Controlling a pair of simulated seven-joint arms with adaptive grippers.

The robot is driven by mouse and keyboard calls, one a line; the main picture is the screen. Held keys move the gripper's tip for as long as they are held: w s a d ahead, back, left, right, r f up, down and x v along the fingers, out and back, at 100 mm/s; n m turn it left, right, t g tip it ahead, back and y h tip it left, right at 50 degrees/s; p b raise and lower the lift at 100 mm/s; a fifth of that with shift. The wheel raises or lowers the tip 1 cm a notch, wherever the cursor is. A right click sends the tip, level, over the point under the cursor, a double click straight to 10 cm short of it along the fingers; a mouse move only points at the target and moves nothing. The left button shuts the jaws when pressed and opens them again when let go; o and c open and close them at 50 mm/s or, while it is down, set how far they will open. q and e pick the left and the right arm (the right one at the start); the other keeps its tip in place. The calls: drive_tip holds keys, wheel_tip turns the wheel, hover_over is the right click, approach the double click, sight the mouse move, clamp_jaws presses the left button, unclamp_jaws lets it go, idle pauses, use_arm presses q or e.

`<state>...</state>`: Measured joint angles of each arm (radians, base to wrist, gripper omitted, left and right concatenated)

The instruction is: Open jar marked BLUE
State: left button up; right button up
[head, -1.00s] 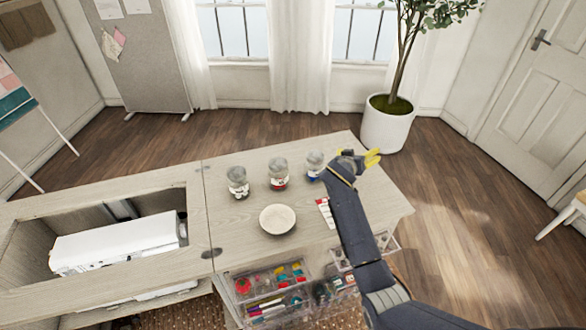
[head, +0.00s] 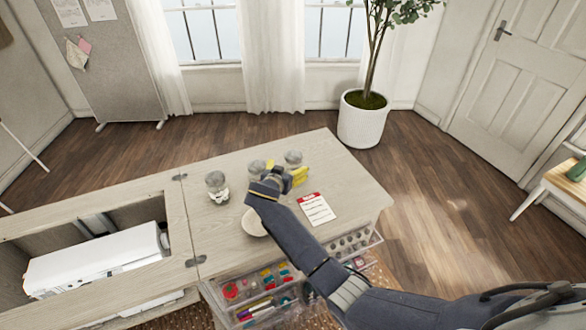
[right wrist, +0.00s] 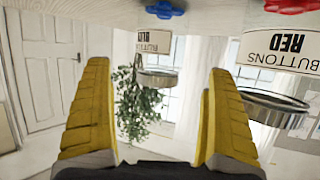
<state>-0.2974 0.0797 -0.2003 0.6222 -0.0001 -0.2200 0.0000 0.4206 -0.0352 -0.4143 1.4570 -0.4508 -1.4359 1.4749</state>
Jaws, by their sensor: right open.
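The jar marked BLUE (head: 293,158) is the rightmost of three glass jars on the tabletop, partly hidden by my right gripper (head: 285,172). In the right wrist view, which is upside down, its BUTTONS BLUE label (right wrist: 154,42) and metal lid (right wrist: 158,80) show ahead between the two yellow fingers. My right gripper (right wrist: 160,115) is open and empty, with a gap between fingers and jar. The jar marked RED (right wrist: 285,45) is off to the right there; it is the middle jar (head: 257,167) in the head view. My left gripper is not in view.
A third jar (head: 216,187) stands at the left. A round pale dish (head: 254,223) lies in front, partly behind my arm. A card with a red heading (head: 317,208) lies right of the gripper. The tabletop's right side is clear.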

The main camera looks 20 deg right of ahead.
drive_tip(key=shift+x, duration=3.65)
drive_tip(key=shift+r, duration=0.1)
drive_tip(key=c, duration=1.4)
drive_tip(key=shift+r, duration=0.15)
wheel_tip(320, 180, up, 20)
drive_tip(key=shift+f, duration=0.1)
